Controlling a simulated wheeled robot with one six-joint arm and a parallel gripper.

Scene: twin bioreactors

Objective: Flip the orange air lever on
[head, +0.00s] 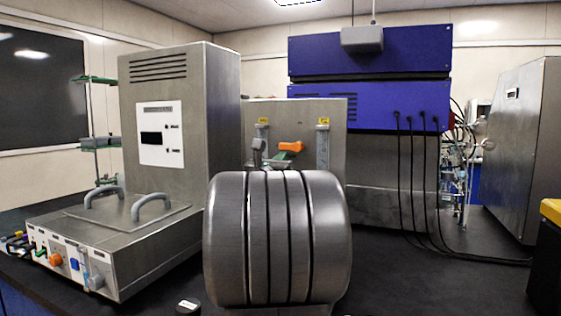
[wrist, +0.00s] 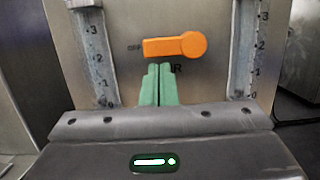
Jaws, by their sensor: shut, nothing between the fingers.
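The orange air lever (wrist: 175,45) is on an upright metal panel. Its round hub is at the right and its handle points left, roughly level, toward a small dark label that looks like OFF. It also shows in the head view (head: 291,147). My gripper (wrist: 159,70) has green fingers, pressed together with nothing between them. Their tips are just below the lever's handle in the wrist view and partly cover the AIR lettering. I cannot tell whether they touch the lever. In the head view my gripper (head: 281,156) is partly hidden behind my arm.
Two graduated tubes flank the lever, left (wrist: 93,50) and right (wrist: 245,50). A metal box with grey handles (head: 130,210) stands at left in the head view, before a tall cabinet (head: 215,120). Black cables (head: 420,190) hang at right.

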